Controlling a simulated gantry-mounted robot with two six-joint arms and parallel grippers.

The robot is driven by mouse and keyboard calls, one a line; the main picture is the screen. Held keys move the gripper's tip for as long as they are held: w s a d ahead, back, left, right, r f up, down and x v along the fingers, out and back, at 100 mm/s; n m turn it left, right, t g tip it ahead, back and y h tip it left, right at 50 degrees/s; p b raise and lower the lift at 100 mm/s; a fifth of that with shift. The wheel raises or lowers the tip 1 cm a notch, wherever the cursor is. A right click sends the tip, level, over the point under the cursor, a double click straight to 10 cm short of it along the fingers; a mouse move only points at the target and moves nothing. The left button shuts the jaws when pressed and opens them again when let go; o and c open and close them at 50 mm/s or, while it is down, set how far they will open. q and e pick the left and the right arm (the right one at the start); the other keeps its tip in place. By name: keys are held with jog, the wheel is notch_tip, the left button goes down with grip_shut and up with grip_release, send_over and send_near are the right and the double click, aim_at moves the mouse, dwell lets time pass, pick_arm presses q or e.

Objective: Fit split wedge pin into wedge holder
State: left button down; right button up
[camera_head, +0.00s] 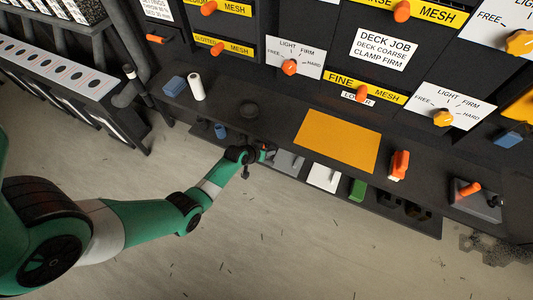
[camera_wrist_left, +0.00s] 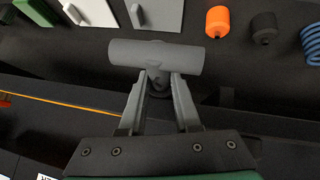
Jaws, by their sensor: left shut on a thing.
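My left gripper (camera_wrist_left: 158,92) is shut on a grey T-shaped piece (camera_wrist_left: 155,57), which I take to be the split wedge pin. Its round crossbar lies across and just beyond the fingertips, and its short stem sits between the fingers. In the head view my left gripper (camera_head: 261,154) is small, at the front edge of the black bench by the lower shelf, and the held piece cannot be made out there. I cannot tell for sure which fixture is the wedge holder. My right gripper is not in view.
The lower shelf holds a grey panel (camera_wrist_left: 160,14), white panel (camera_wrist_left: 92,12), green block (camera_wrist_left: 36,11), orange cylinder (camera_wrist_left: 218,22), dark cylinder (camera_wrist_left: 264,27) and blue coil (camera_wrist_left: 312,42). On the bench are an orange mat (camera_head: 337,140), orange-handled clamp (camera_head: 399,164) and grey block (camera_head: 478,204).

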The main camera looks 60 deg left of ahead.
pick_arm(q)
jog(key=shift+w+a, duration=0.2)
jog(key=shift+w, duration=0.05)
jog(key=c, duration=0.5)
grip_release()
jog(key=shift+c, duration=0.2)
jog(key=p+v, duration=0.6)
jog(key=v, duration=0.5)
jog(key=shift+s+r+p, duration=0.2)
jog(key=shift+s+p, duration=0.05)
jog(key=shift+p, duration=0.15)
